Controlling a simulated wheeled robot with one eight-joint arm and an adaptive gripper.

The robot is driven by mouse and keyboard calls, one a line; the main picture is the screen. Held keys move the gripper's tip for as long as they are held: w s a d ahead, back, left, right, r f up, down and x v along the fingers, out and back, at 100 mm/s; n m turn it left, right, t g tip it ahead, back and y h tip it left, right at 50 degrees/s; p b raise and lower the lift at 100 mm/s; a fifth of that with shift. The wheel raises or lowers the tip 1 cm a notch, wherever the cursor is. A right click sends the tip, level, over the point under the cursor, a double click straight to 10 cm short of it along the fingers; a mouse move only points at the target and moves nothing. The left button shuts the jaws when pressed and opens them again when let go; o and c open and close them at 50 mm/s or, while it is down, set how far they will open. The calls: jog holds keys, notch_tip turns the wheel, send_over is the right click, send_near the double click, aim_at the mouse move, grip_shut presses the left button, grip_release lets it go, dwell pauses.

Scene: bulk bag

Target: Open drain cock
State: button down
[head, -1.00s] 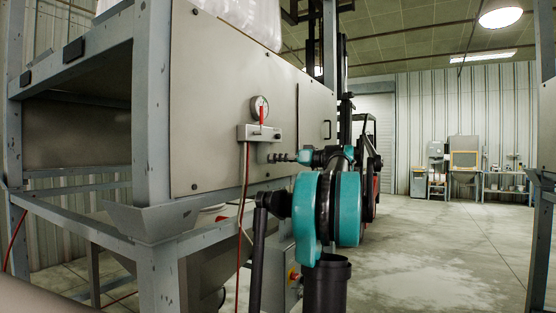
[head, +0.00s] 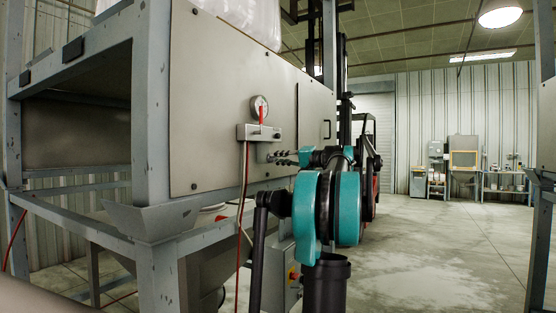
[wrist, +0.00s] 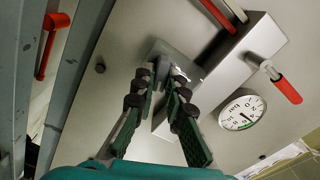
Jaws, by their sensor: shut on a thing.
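A grey block (head: 259,133) is fixed to the machine's panel, with a round dial gauge (head: 260,106) above it and a red-handled lever (head: 262,115) in front. In the wrist view the gauge (wrist: 242,113) and red lever (wrist: 285,88) are at the right. My gripper (head: 275,156) reaches in at the lower right of the block. In the wrist view its dark green fingers (wrist: 164,78) are closed around a small grey fitting (wrist: 166,55) beside the block, which I take to be the drain cock. The fingers hide most of its gripped part.
A red hose (head: 241,220) hangs down the panel from the block. A steel frame post (head: 152,120) stands at the left. In the wrist view another red handle (wrist: 55,22) shows at the upper left. Open concrete floor (head: 430,240) lies to the right.

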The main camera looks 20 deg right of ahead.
jog(key=shift+m, duration=2.2)
jog(key=c, duration=1.6)
grip_release()
jog(key=shift+o, duration=0.2)
jog(key=v, duration=1.2)
jog(key=shift+f, duration=0.15)
